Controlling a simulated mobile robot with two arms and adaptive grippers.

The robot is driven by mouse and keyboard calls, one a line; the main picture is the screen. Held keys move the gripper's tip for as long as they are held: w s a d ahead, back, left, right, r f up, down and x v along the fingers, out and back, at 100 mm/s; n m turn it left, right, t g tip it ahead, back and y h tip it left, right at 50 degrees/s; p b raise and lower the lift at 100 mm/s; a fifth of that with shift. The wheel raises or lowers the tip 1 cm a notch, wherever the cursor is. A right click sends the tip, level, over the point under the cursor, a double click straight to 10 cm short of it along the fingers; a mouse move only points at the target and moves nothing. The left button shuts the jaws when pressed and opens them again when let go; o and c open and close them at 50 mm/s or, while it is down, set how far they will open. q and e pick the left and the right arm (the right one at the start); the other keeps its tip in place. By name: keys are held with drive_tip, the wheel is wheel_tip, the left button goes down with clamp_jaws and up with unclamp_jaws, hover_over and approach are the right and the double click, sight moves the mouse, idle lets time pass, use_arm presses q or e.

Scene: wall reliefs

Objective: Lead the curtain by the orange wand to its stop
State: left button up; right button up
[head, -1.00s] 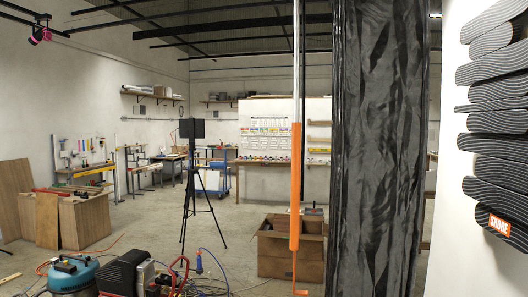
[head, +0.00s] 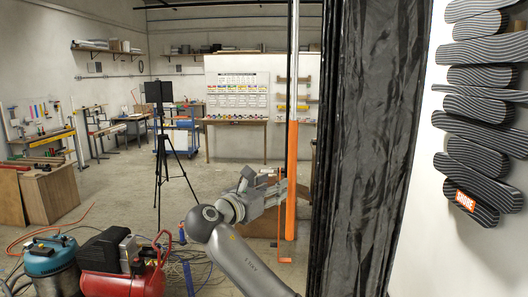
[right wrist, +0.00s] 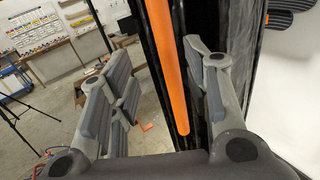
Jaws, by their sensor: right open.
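My right gripper (head: 280,190) has come up to the wand from the left and is open. In the right wrist view the wand (right wrist: 168,70) runs between the spread fingers (right wrist: 165,95), apart from both. The curtain (right wrist: 202,20) is behind it there. The curtain is bunched in a tall narrow stack. My left gripper is not in view.
A white wall with a striped wavy relief (head: 480,110) stands right of the curtain. A black tripod (head: 163,140), a red compressor (head: 122,275) and a teal vacuum (head: 52,262) stand on the floor at left. A wooden crate is mostly hidden behind my arm.

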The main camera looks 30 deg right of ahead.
sight(290, 164)
wheel_tip(290, 164, up, 4)
drive_tip(key=a, duration=0.1)
drive_tip(key=shift+h, duration=0.3)
drive_tip(key=p+x, duration=0.1)
drive_tip(key=x, duration=0.2)
drive_tip(key=p+x, duration=0.2)
drive_tip(key=x, duration=0.1)
drive_tip(key=s+p+x, duration=0.1)
drive_tip(key=x, duration=0.2)
drive_tip(key=shift+w+d+f, duration=0.1)
drive_tip(key=shift+w+d, duration=0.05)
drive_tip(key=shift+d, duration=0.2)
drive_tip(key=shift+w+d+f+p, duration=0.1)
drive_tip(key=shift+d+p, duration=0.1)
drive_tip(key=shift+d, duration=0.15)
drive_tip(key=shift+w+d+f+p, duration=0.1)
drive_tip(key=shift+w+d+p, duration=0.1)
drive_tip(key=shift+d, duration=0.1)
drive_tip(key=shift+a, duration=0.1)
clamp_jaws()
